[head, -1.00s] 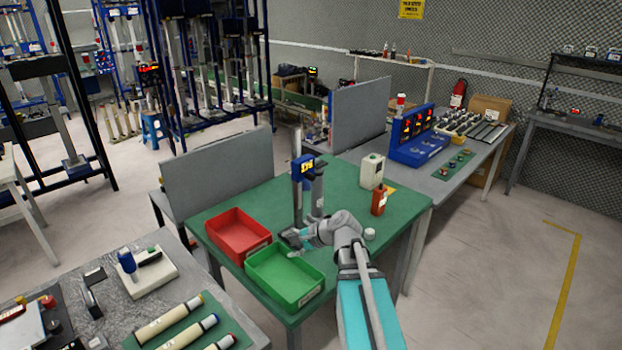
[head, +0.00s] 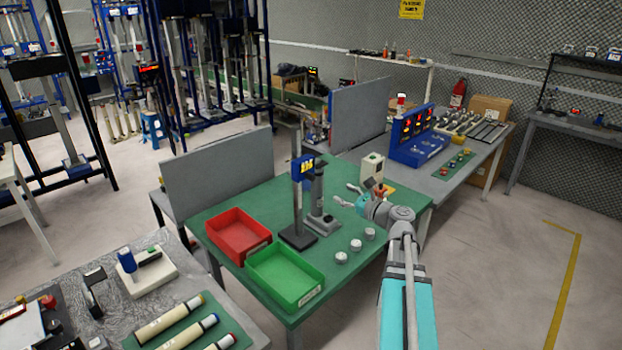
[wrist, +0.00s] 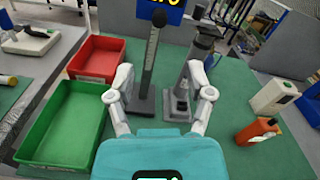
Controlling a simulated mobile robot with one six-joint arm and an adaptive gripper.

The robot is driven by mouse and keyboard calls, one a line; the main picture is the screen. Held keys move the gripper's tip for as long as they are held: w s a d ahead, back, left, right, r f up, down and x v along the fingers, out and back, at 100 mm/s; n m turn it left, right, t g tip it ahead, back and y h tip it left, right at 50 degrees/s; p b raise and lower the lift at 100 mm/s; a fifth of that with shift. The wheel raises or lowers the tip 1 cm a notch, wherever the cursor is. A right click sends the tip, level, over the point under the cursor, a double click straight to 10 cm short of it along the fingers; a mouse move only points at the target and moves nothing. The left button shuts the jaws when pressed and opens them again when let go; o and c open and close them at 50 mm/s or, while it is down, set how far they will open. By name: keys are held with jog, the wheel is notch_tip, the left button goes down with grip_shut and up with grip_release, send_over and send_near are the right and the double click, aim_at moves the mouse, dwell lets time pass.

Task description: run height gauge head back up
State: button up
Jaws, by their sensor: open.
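The height gauge stands upright on the green table, with a dark column (head: 297,208) on a black base. Its blue head with a yellow display (head: 302,168) sits on the upper part of the column, with some column showing above it. In the wrist view the head (wrist: 163,10) is cut by the top edge, and the column (wrist: 149,65) rises beyond my fingers. My gripper (head: 344,194) is open and empty, to the right of the gauge and apart from it. A grey stand (head: 318,190) is between them.
A red bin (head: 238,236) and a green bin (head: 285,275) lie left and in front of the gauge. Several white round pieces (head: 341,258) lie under my arm's left side.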

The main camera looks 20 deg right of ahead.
aim_at(313, 178)
jog(key=x, duration=1.4)
jog(key=shift+s, duration=0.1)
grip_shut()
dwell(0.4)
